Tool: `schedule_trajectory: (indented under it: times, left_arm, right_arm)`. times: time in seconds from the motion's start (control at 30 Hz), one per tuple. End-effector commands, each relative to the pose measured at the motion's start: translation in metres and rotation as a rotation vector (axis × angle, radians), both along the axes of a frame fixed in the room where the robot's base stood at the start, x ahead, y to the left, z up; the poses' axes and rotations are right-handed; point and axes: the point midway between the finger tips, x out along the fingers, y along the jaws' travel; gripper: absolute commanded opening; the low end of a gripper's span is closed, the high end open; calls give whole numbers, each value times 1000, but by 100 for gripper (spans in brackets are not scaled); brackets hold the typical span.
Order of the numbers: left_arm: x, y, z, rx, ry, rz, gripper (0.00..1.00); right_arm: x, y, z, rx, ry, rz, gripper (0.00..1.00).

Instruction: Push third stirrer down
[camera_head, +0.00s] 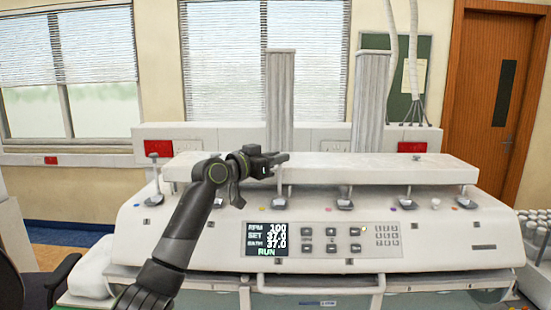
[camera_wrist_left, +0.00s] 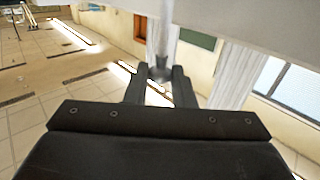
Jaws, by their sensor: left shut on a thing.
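The white tablet tester has a row of stirrers along its front, each a thin shaft rising from a small metal cover. My left gripper (camera_head: 279,159) is at the top edge of the white head bar, above the third stirrer (camera_head: 279,188) from the left. In the left wrist view my left gripper (camera_wrist_left: 160,74) has its fingers closed around a grey shaft (camera_wrist_left: 163,45), which I take to be the third stirrer's upper end. The second stirrer (camera_head: 217,203) is mostly hidden by my left arm. My right gripper is not in view.
The white head bar (camera_head: 390,168) spans the tester. The panel display (camera_head: 267,240) reads RPM 100, 37.0 and RUN. Two tall grey columns stand behind, the right one (camera_head: 371,100) upright. The first stirrer (camera_head: 154,172) stands at the left end. Several bottles (camera_head: 537,235) are at far right.

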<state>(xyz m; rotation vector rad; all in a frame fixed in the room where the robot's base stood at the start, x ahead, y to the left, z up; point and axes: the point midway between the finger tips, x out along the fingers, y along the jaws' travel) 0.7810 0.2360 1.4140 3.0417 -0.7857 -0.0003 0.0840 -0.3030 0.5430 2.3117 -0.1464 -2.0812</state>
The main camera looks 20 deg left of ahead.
Motion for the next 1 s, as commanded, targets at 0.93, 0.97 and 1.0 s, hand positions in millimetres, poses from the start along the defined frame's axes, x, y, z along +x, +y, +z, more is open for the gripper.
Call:
schedule_trajectory:
  times: [0.93,0.97,1.0]
  left_arm:
    - [0,0,-47,0,1,0,42]
    - [0,0,-47,0,1,0,42]
    - [0,0,-47,0,1,1,42]
  right_arm:
    - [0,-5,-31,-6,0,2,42]
    - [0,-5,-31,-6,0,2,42]
    - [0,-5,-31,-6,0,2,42]
